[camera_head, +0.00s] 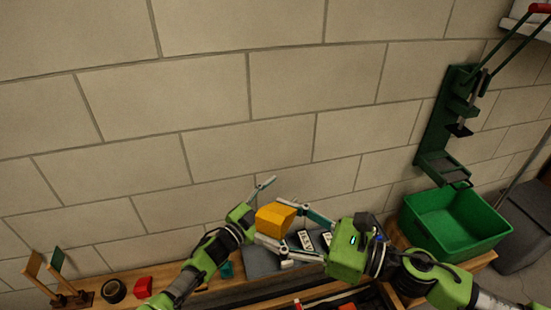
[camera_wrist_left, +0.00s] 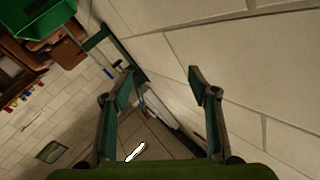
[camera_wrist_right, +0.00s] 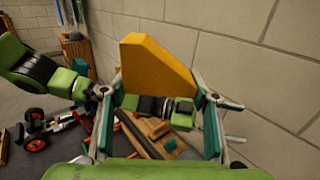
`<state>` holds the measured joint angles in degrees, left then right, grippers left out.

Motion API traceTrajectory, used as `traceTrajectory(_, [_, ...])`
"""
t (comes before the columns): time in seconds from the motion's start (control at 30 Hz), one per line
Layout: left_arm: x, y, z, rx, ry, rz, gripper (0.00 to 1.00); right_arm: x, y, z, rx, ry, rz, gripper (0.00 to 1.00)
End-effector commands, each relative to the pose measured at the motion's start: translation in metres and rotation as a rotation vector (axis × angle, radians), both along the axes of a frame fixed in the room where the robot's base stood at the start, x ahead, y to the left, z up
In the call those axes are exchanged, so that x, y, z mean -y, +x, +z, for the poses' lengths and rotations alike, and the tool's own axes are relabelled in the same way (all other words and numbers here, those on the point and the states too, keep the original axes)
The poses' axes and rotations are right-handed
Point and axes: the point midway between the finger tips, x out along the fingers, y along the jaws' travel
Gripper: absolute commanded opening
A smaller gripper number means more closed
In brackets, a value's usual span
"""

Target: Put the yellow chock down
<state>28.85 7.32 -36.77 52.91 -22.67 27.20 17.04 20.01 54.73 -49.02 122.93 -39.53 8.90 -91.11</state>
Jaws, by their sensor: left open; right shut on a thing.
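The yellow chock (camera_head: 274,219) is a wedge-shaped block held up in front of the block wall, above the workbench. My right gripper (camera_head: 297,222) is shut on it. In the right wrist view the chock (camera_wrist_right: 154,66) stands between the fingers, its sloped side toward the right. My left gripper (camera_head: 262,203) is open just left of the chock in the head view. In the left wrist view its fingers (camera_wrist_left: 160,88) are spread with nothing between them.
On the wooden bench (camera_head: 215,287) are a dark roll (camera_head: 114,291), a red block (camera_head: 143,287) and a small wooden stand (camera_head: 68,296). A grey mat (camera_head: 262,262) lies below the chock. A green bin (camera_head: 455,222) stands right. A toy car (camera_wrist_right: 45,135) shows in the right wrist view.

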Motion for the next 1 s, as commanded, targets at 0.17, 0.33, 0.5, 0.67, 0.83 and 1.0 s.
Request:
traceTrajectory(0.17, [0.047,-0.002,0.101,0.21,0.001,-0.178,0.54,0.0,0.0,0.0,0.0,0.001,0.0,0.31])
traceTrajectory(0.33, [0.09,-0.029,0.189,0.411,0.028,-0.38,0.54,0.0,0.0,0.0,0.0,0.001,0.0,0.31])
traceTrajectory(0.5, [0.13,-0.083,0.266,0.625,0.107,-0.633,0.54,0.0,0.0,0.0,0.0,0.001,0.0,0.31])
traceTrajectory(0.67, [0.153,-0.148,0.31,0.806,0.247,-0.901,0.54,0.0,0.0,0.0,0.0,0.001,0.0,0.31])
traceTrajectory(0.83, [0.156,-0.208,0.324,0.944,0.46,-1.173,0.54,0.0,0.0,0.0,0.0,0.001,0.0,0.31])
traceTrajectory(1.0, [0.136,-0.247,0.319,1.014,0.743,-1.413,0.54,0.0,0.0,0.0,0.0,0.001,0.0,0.31])
